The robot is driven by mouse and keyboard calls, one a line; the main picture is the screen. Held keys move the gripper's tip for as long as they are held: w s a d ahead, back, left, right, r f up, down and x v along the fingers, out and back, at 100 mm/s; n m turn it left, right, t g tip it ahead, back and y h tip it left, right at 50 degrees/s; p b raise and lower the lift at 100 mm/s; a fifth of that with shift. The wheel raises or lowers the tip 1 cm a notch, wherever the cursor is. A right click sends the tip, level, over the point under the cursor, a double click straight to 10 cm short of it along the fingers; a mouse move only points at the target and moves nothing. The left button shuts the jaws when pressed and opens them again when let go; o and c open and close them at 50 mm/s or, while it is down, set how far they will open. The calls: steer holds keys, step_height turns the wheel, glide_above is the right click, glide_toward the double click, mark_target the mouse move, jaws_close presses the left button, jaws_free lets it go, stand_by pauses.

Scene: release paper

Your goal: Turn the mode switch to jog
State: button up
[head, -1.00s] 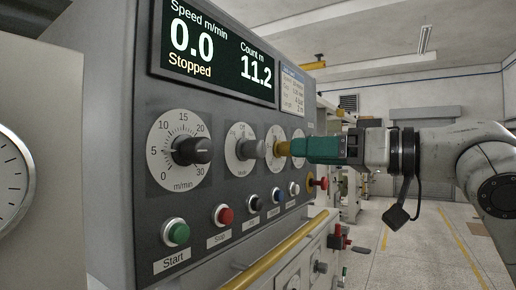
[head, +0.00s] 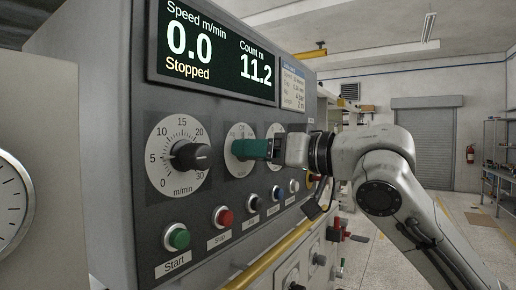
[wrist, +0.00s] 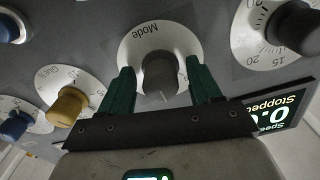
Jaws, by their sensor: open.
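The mode switch is a dark grey knob (wrist: 160,72) on a round white dial (wrist: 133,45) printed "Mode", seen upside down in the wrist view. In the head view its dial (head: 238,168) shows partly behind my gripper, and the knob is hidden. My gripper (wrist: 161,80) is open, with one green finger on each side of the knob. I cannot tell whether the fingers touch it. In the head view my gripper (head: 254,149) reaches the panel from the right. The knob's setting is not clear.
A yellow knob (wrist: 68,105) and a blue knob (wrist: 16,126) sit beside the mode switch. The black speed knob (head: 191,156) is on its other side. Several push buttons, including green start (head: 178,237) and red stop (head: 223,217), line up below. A yellow rail (head: 268,258) runs beneath.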

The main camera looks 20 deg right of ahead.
steer(key=c, duration=1)
steer(key=shift+c, duration=0.2)
steer(key=n+b, duration=0.1)
steer(key=n, duration=0.3)
steer(key=shift+n+b, duration=0.3)
steer(key=n+b, duration=0.1)
steer(key=n, duration=0.3)
steer(key=shift+n, duration=0.3)
steer(key=o, duration=1)
